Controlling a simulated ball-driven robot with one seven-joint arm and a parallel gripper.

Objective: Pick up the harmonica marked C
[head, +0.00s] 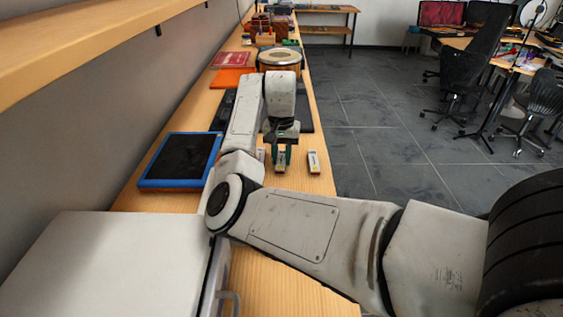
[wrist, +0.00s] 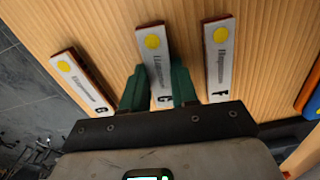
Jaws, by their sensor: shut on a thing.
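Three pale, narrow harmonicas with yellow dots lie side by side in the wrist view. My gripper (wrist: 159,82) has its two green fingers closed on the long sides of the middle harmonica (wrist: 153,42). The letter on this one looks like C or G, and I cannot tell which. The right harmonica (wrist: 219,58) is marked F. The left harmonica (wrist: 81,80) has a letter too small to read surely. In the head view my gripper (head: 281,156) points down over the wooden counter. I cannot tell whether the held harmonica is clear of the wood.
In the head view, one free harmonica (head: 314,162) lies right of my gripper, near the counter's edge. A blue-framed tablet (head: 181,160) lies to the left. A round drum-like thing (head: 280,60) and an orange item (head: 231,78) stand farther back. A shelf overhangs the left side.

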